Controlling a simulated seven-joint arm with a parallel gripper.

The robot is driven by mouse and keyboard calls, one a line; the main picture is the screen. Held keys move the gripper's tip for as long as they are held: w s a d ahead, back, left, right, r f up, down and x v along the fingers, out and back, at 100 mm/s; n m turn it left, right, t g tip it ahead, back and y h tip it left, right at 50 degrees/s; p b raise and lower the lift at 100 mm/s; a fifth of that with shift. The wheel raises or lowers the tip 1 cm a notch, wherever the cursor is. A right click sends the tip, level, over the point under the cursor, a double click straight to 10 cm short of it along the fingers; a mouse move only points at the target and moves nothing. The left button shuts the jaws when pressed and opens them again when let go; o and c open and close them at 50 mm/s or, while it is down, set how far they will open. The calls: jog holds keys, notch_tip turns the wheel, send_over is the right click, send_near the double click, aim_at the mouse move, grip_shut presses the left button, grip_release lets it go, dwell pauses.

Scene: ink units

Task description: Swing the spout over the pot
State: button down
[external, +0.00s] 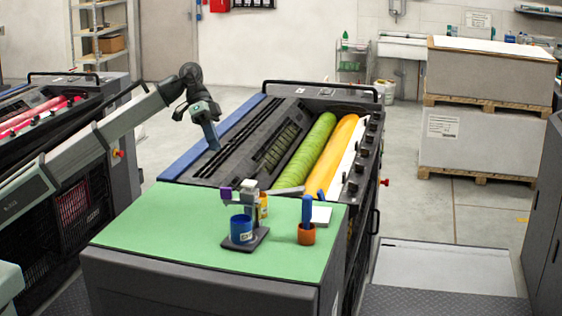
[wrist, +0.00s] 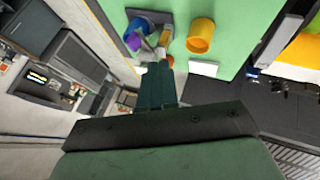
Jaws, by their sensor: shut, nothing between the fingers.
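A small dispenser stands on the green worktop with a dark base plate (external: 246,240). A blue pot (external: 241,230) sits on the plate; it also shows in the wrist view (wrist: 141,24). Above the pot is a light grey head (external: 250,186) with a purple part (external: 227,193) sticking out to the left; the purple part also shows in the wrist view (wrist: 133,42). I cannot tell exactly where the spout's outlet points. My gripper (external: 214,146) is shut and empty, raised behind and left of the dispenser, apart from it. Its fingers show in the wrist view (wrist: 157,72).
An orange cup (external: 306,236) holding a blue-handled tool (external: 307,209) stands right of the dispenser. A white block (external: 321,215) lies behind it. A yellow item (external: 263,205) is close behind the dispenser. The press with green and yellow rollers (external: 305,150) lies beyond. The left worktop (external: 150,232) is clear.

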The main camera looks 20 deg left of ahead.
send_near(228, 198)
jog(key=w+f, duration=0.3)
jog(key=f, duration=0.1)
jog(key=shift+s+d+f, duration=0.1)
jog(key=shift+s+d, duration=0.25)
jog(key=shift+s, duration=0.25)
jog(key=shift+s+d+f, duration=0.15)
jog(key=shift+s+d, duration=0.15)
jog(key=shift+s, duration=0.3)
jog(key=shift+s+d+f, duration=0.1)
jog(key=shift+s+d, duration=0.25)
jog(key=shift+s, duration=0.25)
jog(key=shift+s, duration=0.1)
